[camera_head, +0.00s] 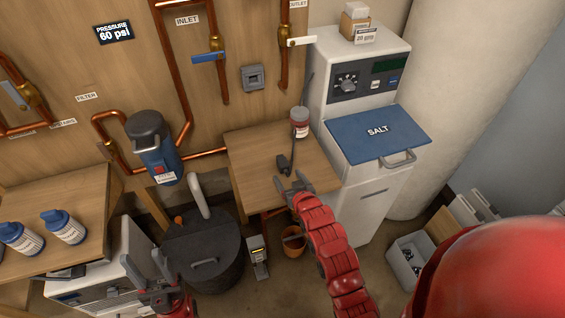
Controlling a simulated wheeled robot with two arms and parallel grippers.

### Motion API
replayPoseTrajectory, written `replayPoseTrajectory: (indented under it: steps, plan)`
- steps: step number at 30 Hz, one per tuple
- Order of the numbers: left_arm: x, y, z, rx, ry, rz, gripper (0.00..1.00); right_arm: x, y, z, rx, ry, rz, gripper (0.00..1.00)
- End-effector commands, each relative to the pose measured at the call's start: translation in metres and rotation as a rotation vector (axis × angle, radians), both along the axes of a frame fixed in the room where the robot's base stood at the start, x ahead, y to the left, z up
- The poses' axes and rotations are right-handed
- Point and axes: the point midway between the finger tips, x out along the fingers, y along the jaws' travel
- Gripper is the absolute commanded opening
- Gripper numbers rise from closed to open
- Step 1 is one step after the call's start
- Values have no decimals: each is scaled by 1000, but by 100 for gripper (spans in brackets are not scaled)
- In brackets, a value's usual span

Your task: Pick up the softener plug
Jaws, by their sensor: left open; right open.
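The softener plug (284,164) looks like a small black block with a thin dark cord running up and back. It lies on the small wooden table (250,155), left of the white softener. My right gripper (293,183) is open at the table's front edge, just in front of the plug. I cannot tell whether its fingers touch the plug. My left gripper (149,268) is open and empty at lower left, in front of the dark lidded bin.
A jar (299,122) stands at the table's back right corner. The softener (370,185) with its blue SALT lid (377,134) borders the table on the right. The dark bin (203,245) and an orange bucket (293,243) stand below. The table's left part is clear.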

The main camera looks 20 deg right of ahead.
Motion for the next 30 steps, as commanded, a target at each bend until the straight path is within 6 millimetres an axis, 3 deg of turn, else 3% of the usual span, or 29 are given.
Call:
replayPoseTrajectory:
  steps: [15,25,26,30]
  plan:
    - [0,0,24,0,0,0,50,43,-5,-19,0,4,0,78]
    - [0,0,24,0,0,0,50,47,-5,-22,0,1,0,78]
    - [0,0,24,0,0,0,50,47,-5,-22,0,1,0,76]
    - [0,0,24,0,0,0,50,47,-5,-22,0,2,0,50]
